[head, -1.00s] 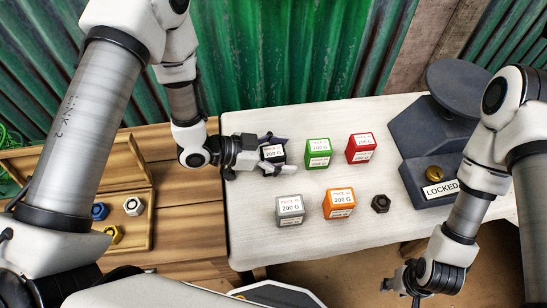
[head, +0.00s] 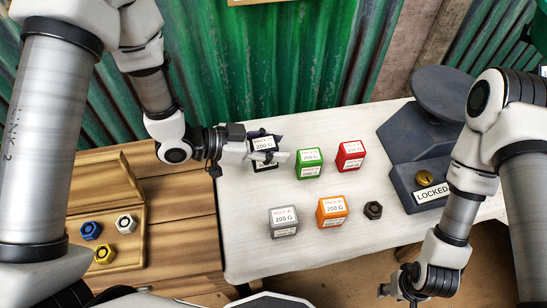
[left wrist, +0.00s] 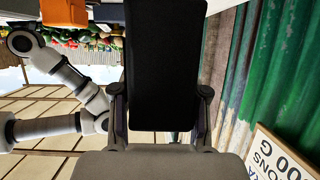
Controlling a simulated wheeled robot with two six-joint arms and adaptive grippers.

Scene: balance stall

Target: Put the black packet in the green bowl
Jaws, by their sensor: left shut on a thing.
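The black packet (head: 264,143), with a white 200 G label, is between the fingers of my left gripper (head: 268,155) near the table's far left part. In the left wrist view the black packet (left wrist: 165,65) fills the space between both fingers. My left gripper is shut on it and appears to hold it above the table. No green bowl shows clearly. A dark green rounded thing (head: 537,32) is cut off at the upper right edge, and I cannot tell whether it is the bowl. My right gripper (head: 402,288) is low at the right, its finger opening unclear.
The white table (head: 245,240) bears green (head: 309,163), red (head: 350,156), orange (head: 332,211) and grey (head: 284,222) packets and a dark nut (head: 373,210). A grey balance marked LOCKED (head: 405,155) stands right. A wooden box (head: 120,215) with coloured nuts is left.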

